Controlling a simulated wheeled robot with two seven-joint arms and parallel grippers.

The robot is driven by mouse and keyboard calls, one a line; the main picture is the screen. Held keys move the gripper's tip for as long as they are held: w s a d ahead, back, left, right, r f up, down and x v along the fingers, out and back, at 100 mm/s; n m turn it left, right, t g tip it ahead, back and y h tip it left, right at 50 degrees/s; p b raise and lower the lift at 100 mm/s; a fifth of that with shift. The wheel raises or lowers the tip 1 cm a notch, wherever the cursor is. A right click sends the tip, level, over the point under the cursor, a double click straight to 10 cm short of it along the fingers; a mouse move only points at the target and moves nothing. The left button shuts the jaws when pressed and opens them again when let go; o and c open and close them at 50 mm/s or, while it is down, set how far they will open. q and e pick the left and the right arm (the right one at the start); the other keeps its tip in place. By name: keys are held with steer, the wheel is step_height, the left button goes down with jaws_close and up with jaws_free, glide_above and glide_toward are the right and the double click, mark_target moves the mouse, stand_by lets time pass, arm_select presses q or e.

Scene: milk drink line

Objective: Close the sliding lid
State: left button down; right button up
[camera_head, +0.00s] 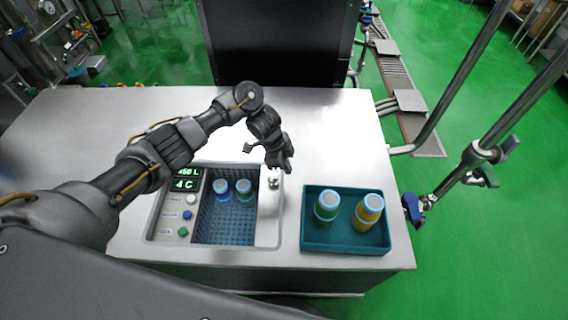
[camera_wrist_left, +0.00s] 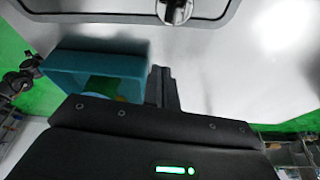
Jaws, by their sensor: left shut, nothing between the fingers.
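The cooler (camera_head: 152,228) is set into the steel counter, and its blue-lined well is open. The pale sliding lid (camera_head: 268,222) sits at the right side of the well, with a round metal knob (camera_head: 273,183) near its far end. The knob also shows at the top of the left wrist view (camera_wrist_left: 175,10). My left gripper (camera_head: 287,166) is shut and empty, just beyond and right of the knob in the head view, apart from it. Its closed fingers (camera_wrist_left: 162,88) show in the wrist view. My right gripper is not in view.
Two blue-capped bottles (camera_head: 222,188) (camera_head: 244,189) stand inside the well. A teal tray (camera_head: 345,246) right of the cooler holds a green bottle (camera_head: 326,208) and an orange bottle (camera_head: 368,212). The counter (camera_head: 340,130) behind the tray is clear. A dark machine (camera_head: 280,45) stands behind the counter.

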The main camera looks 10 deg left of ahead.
arm_select(q)
steer(key=x, duration=0.6)
steer(key=shift+r, duration=0.1)
steer(key=a+p, duration=0.1)
steer(key=a, duration=0.1)
steer(key=shift+a, duration=0.85)
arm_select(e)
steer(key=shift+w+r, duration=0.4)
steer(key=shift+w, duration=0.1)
arm_select(q)
steer(key=shift+a, duration=0.1)
